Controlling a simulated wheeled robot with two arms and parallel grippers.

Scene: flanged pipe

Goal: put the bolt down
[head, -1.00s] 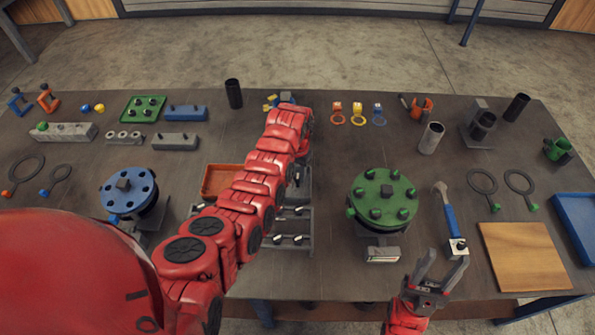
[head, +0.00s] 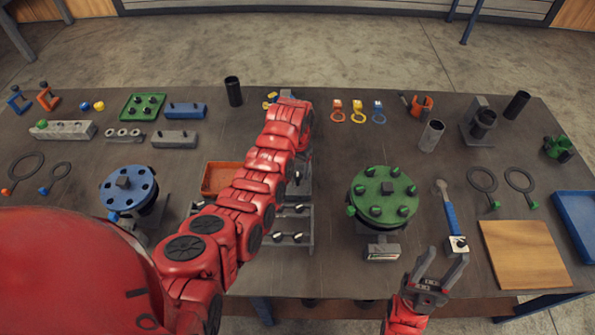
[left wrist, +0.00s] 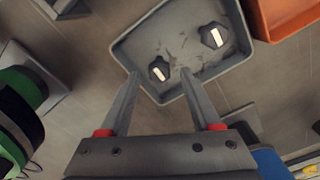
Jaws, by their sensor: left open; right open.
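In the left wrist view a grey tray (left wrist: 190,88) holds two dark bolts with pale marks on their heads. One bolt (left wrist: 159,71) lies near the tray's wall, between my left fingertips as seen from the wrist. The other bolt (left wrist: 213,37) lies deeper in the tray, apart from it. My left gripper (left wrist: 158,76) is open over the tray's near edge, with no bolt gripped. My right gripper (head: 446,256) is open and empty near the table's front edge.
An orange tray (left wrist: 285,18) is beside the grey tray. A green flange with bolts (head: 383,190) stands right of my left arm, a blue flange (head: 128,192) to its left.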

